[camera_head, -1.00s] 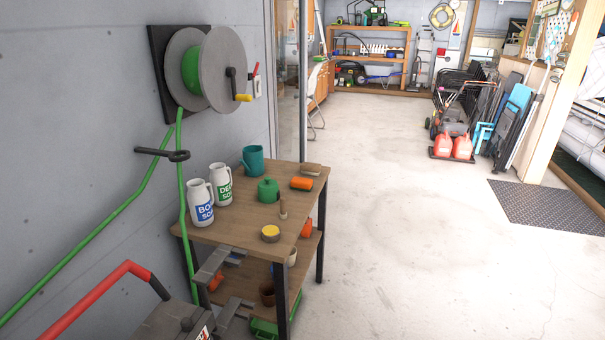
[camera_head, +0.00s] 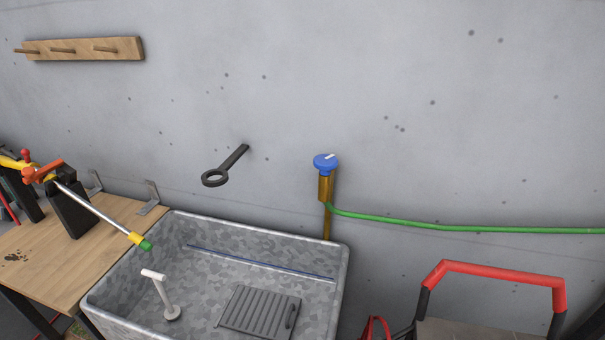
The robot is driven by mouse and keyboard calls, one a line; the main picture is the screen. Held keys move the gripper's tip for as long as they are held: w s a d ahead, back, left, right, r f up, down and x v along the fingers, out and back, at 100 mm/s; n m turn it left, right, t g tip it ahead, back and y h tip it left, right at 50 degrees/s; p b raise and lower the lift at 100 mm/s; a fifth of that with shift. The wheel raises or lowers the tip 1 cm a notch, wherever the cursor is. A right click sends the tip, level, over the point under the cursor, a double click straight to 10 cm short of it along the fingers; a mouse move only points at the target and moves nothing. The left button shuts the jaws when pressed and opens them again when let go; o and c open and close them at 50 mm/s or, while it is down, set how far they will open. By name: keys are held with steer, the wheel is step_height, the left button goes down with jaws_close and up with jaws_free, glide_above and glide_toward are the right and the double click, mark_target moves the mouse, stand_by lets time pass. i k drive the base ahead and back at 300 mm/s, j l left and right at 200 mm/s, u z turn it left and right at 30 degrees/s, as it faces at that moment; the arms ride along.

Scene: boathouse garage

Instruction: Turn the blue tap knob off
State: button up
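The blue tap knob (camera_head: 326,161) sits on top of a brass tap (camera_head: 326,188) against the grey wall, right of the middle of the head view. A white mark shows on the knob's top. A green hose (camera_head: 450,227) runs from the tap to the right along the wall. My gripper is not in the head view, so its state and its place relative to the knob do not show.
A galvanised sink (camera_head: 342,270) stands below and left of the tap. A wooden table (camera_head: 100,255) with a spray lance is at left. A black wall ring (camera_head: 215,178) juts out left of the tap. A red-handled cart (camera_head: 500,272) stands at lower right.

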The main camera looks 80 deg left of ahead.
mark_target(324, 163)
steer(key=u, duration=1.85)
